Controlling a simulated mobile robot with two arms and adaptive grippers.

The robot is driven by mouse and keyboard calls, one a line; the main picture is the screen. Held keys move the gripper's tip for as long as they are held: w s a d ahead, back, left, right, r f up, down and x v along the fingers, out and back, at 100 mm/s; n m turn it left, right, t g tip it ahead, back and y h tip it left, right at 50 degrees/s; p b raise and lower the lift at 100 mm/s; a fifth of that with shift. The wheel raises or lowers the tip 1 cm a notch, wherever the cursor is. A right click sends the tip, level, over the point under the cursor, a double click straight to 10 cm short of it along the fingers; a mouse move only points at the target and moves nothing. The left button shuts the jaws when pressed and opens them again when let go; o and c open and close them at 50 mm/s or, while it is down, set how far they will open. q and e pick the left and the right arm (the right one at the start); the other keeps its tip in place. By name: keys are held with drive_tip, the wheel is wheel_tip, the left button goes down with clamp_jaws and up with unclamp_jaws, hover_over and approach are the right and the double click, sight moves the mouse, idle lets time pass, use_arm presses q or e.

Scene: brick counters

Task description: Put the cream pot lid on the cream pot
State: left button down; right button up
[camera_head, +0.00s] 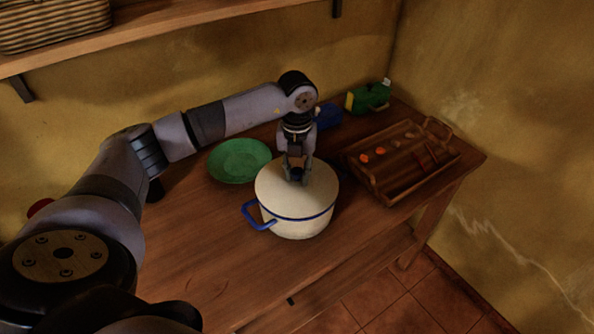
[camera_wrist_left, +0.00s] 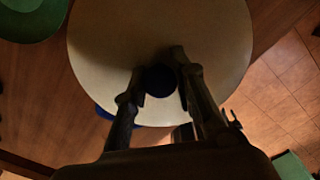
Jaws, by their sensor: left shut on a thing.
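The cream pot (camera_head: 298,225) with a blue rim line and a blue side handle (camera_head: 258,216) stands on the wooden counter. The cream pot lid (camera_head: 272,188) lies over the pot's mouth and hides the inside; whether it is fully seated I cannot tell. My left gripper (camera_head: 297,174) is above the lid, shut on its dark knob. In the left wrist view the fingers (camera_wrist_left: 158,85) are on either side of the round knob (camera_wrist_left: 160,80) near the middle of the lid (camera_wrist_left: 215,45). My right gripper is not in view.
A green plate (camera_head: 240,160) lies left of the pot. A wooden tray (camera_head: 392,198) with small orange items stands to the right. A green and yellow container (camera_head: 368,97) and a blue object (camera_head: 327,116) are at the back. The counter's front left is clear.

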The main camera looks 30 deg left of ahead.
use_arm(q)
drive_tip(key=shift+f+b, duration=0.3)
drive_tip(key=shift+b, duration=0.05)
idle(0.8)
drive_tip(key=c, duration=1.2)
unclamp_jaws()
drive_tip(key=shift+c, duration=0.2)
drive_tip(key=shift+o, duration=0.3)
drive_tip(key=o, duration=0.4)
drive_tip(key=shift+r+p, duration=2.3)
drive_tip(key=shift+r, duration=1.25)
